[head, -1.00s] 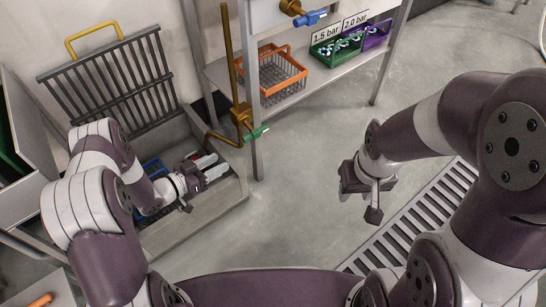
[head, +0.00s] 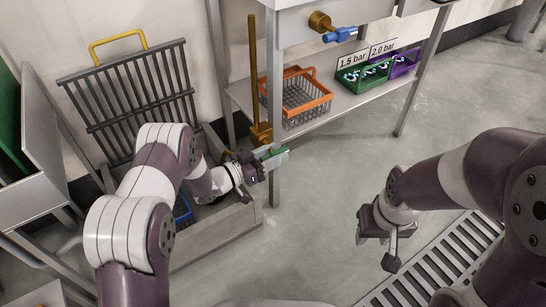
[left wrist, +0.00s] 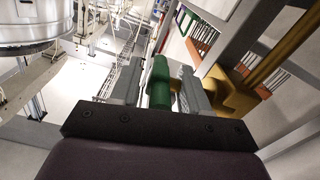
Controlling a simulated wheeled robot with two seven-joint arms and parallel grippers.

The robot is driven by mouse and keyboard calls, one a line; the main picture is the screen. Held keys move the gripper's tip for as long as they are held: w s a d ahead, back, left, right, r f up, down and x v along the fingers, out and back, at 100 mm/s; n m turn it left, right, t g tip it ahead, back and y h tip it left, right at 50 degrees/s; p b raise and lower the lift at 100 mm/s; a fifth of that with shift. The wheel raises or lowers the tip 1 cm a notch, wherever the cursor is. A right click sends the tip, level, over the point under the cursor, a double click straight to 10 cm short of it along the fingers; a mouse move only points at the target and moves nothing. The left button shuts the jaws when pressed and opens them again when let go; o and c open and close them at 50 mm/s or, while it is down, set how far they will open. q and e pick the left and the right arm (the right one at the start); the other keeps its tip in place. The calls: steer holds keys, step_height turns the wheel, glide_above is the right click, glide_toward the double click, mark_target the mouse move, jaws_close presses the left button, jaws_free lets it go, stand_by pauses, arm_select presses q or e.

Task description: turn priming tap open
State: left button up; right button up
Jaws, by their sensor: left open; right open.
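A tap with a green handle (head: 268,151) sits at the foot of a brass pipe (head: 254,70), beside the bench leg. My left gripper (head: 272,162) is at this handle. In the left wrist view the green handle (left wrist: 159,82) stands between the two open fingers of my left gripper (left wrist: 159,92), with the brass tap body (left wrist: 235,98) to the right. A gap shows on the right of the handle; contact on the left is unclear. My right gripper (head: 377,250) is open and empty above the floor.
A blue-handled tap (head: 340,35) is on the bench front. An orange wire basket (head: 307,97) and a green crate (head: 353,78) stand on the shelf below. A basin (head: 235,232) lies under my left arm, with an upright grate (head: 122,100) behind. The floor (head: 325,190) is clear.

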arm_select(q)
jaws_close()
